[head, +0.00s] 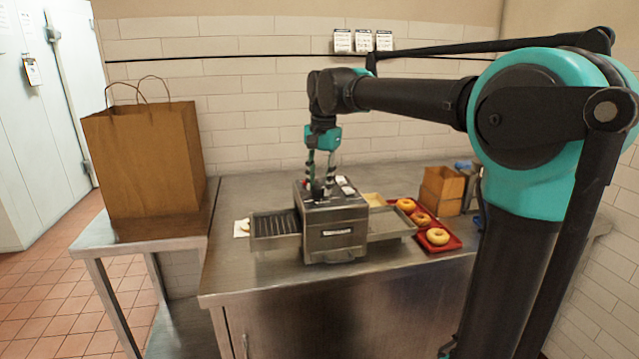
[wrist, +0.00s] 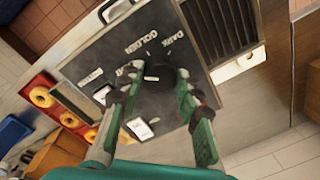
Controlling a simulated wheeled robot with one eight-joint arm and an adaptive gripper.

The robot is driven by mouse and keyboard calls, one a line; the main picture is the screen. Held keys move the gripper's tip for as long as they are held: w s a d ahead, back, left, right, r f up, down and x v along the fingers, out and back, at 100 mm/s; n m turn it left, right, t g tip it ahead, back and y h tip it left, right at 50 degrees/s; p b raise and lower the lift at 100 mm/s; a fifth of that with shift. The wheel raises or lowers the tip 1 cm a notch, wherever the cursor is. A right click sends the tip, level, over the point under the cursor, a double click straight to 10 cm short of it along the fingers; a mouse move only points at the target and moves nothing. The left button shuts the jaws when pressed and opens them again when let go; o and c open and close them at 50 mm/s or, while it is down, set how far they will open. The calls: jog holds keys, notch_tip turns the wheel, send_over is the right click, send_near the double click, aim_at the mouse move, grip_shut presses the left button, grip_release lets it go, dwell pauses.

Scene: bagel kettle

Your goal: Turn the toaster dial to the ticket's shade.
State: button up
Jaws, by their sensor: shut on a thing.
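The steel toaster (head: 335,232) stands on the counter. In the wrist view its top (wrist: 110,55) carries a black round dial (wrist: 160,74), with GOLDEN and DARK printed beside it and a third, blurred label further left. My gripper (head: 318,190) points down onto the toaster top. In the wrist view my gripper (wrist: 158,76) has its fingers closed on opposite sides of the dial. The dial's pointer setting cannot be read clearly. White tickets (head: 363,40) hang on the wall rail; their writing is too small to read.
A red tray (head: 442,246) with several bagels lies right of the toaster, near cardboard boxes (head: 442,188). A paper bag (head: 145,160) stands on the left side table. The counter's left part is mostly clear.

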aim_at(323, 187)
jog(key=shift+n, duration=0.9)
jog(key=o, duration=1.2)
jog(key=shift+c, duration=0.2)
notch_tip(323, 187, up, 12)
jog(key=shift+d, duration=0.4)
jog(key=shift+s, duration=0.1)
